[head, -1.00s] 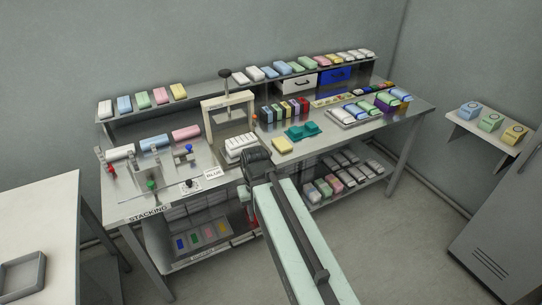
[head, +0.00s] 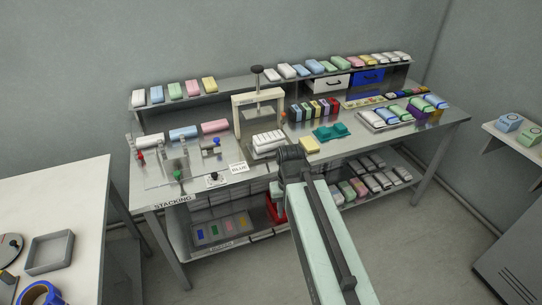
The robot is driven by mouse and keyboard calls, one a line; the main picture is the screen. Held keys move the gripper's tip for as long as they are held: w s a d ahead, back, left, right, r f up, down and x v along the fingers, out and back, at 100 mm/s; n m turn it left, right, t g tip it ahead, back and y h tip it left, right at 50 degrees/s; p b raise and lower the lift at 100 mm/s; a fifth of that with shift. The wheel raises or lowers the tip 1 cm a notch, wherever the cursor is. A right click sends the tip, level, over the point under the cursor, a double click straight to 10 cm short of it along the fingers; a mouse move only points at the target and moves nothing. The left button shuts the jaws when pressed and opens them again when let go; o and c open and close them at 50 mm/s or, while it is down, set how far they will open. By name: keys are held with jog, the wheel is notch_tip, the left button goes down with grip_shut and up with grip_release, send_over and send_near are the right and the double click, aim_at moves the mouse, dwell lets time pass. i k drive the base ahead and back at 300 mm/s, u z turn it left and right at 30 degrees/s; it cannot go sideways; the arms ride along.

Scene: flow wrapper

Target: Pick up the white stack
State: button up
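A white stack (head: 268,139) sits on the bench under the cream press frame, just left of my arm's end. It looks like several white pieces side by side on a light base. My gripper (head: 291,153) is the dark end of my arm, in front of the bench and a little right of and below the stack in the picture. It looks apart from the stack. Its fingers cannot be made out, so I cannot tell whether it is open or shut. Other white blocks lie on the upper shelf (head: 139,99) and at the left of the bench (head: 150,142).
The cream press (head: 237,113) with a black knob stands around the stack. A yellow block (head: 309,145) and a teal piece (head: 331,131) lie to the right. A white table (head: 60,205) is at the left, with open floor between.

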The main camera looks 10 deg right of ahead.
aim_at(266, 138)
jog(key=z, duration=1.6)
jog(key=i, duration=0.9)
jog(key=u, duration=3.65)
jog(key=i, duration=1.05)
